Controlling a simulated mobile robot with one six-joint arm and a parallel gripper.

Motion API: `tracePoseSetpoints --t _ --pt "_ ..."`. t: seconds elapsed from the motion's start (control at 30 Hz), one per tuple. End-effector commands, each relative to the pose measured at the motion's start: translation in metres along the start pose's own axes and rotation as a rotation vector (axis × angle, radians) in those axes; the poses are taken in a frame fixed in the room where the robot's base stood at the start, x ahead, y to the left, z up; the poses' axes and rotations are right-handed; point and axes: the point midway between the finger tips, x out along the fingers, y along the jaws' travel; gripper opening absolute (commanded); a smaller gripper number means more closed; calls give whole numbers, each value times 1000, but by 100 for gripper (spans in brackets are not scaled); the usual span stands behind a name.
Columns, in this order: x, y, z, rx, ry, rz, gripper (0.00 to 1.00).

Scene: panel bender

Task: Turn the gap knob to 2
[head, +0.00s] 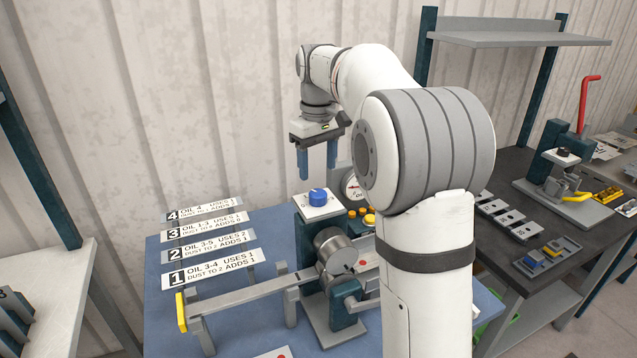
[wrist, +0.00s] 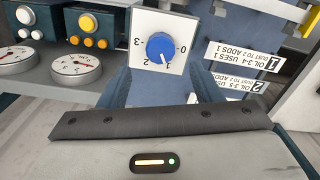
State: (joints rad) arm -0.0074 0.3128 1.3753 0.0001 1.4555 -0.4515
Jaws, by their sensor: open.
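The gap knob is a round blue knob (head: 318,196) on a white square plate, on top of the machine on the blue table. In the wrist view the knob (wrist: 161,46) is ringed by marks from 0 to 3, shown upside down.
Several numbered label strips (head: 212,266) lie on the table at left. Dial gauges (wrist: 76,66) and yellow buttons (wrist: 96,42) stand beside the knob. A steel roller (head: 333,246) and a long bar (head: 245,297) are in front. The air above the knob is clear.

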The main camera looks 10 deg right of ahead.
Motion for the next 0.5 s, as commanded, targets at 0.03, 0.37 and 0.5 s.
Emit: tracePoseSetpoints --t 0.03,0.37,0.5 --pt "8 0 1 0 -2 -1 59" --pt "56 0 1 1 0 0 59" --pt "64 0 1 2 1 1 59"
